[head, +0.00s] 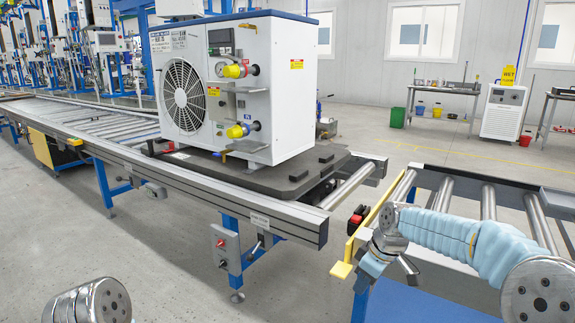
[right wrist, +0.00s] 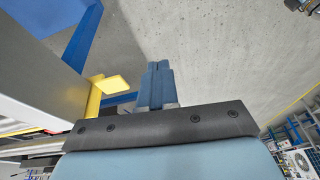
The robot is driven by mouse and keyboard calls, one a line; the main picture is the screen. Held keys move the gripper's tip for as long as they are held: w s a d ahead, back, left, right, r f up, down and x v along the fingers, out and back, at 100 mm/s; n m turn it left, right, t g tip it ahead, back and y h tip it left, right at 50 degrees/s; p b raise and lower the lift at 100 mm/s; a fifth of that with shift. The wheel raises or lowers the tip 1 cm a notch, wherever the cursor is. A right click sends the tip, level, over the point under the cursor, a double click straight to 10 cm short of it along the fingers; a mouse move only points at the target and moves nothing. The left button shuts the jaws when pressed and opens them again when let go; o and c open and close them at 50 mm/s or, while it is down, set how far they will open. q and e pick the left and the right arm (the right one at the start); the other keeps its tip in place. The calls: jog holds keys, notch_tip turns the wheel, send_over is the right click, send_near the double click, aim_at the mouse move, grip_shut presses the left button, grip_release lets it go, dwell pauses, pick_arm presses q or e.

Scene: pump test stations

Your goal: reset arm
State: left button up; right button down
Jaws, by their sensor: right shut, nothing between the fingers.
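My right arm comes in at the lower right of the head view, with light blue and metal links. My right gripper (head: 362,283) hangs low beside the yellow-edged end of the right roller conveyor and is partly hidden by its own wrist. In the right wrist view its two blue fingers (right wrist: 157,84) are together with nothing between them. A yellow end piece (right wrist: 112,84) shows just left of the fingers, apart from them in the picture. My left gripper is out of view; only a metal joint of my arm shows at the lower left of the head view.
A white pump unit (head: 290,95) with yellow-capped ports stands on a dark pallet (head: 290,183) on the left roller conveyor (head: 200,170). The right conveyor (head: 485,205) lies behind my right arm. Grey floor (head: 200,270) is open in front. Workbenches (head: 440,95) stand at the back.

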jog(key=s+a+f+m, duration=0.2)
jog(key=s+f+m, duration=0.15)
jog(key=f, duration=0.85)
jog(key=s+a+f+m, duration=0.2)
jog(key=s+f, duration=0.3)
jog(key=f, duration=0.6)
jog(key=s+a+f+m, duration=0.1)
jog(key=s+f+m, duration=0.2)
jog(key=s, duration=0.6)
jog(key=s+a+f+m+g+y, duration=0.1)
jog(key=s+f+m, duration=0.2)
jog(key=s+f, duration=0.5)
jog(key=shift+s+a+f, duration=0.15)
jog(key=shift+s+f, duration=0.1)
jog(key=shift+s, duration=0.35)
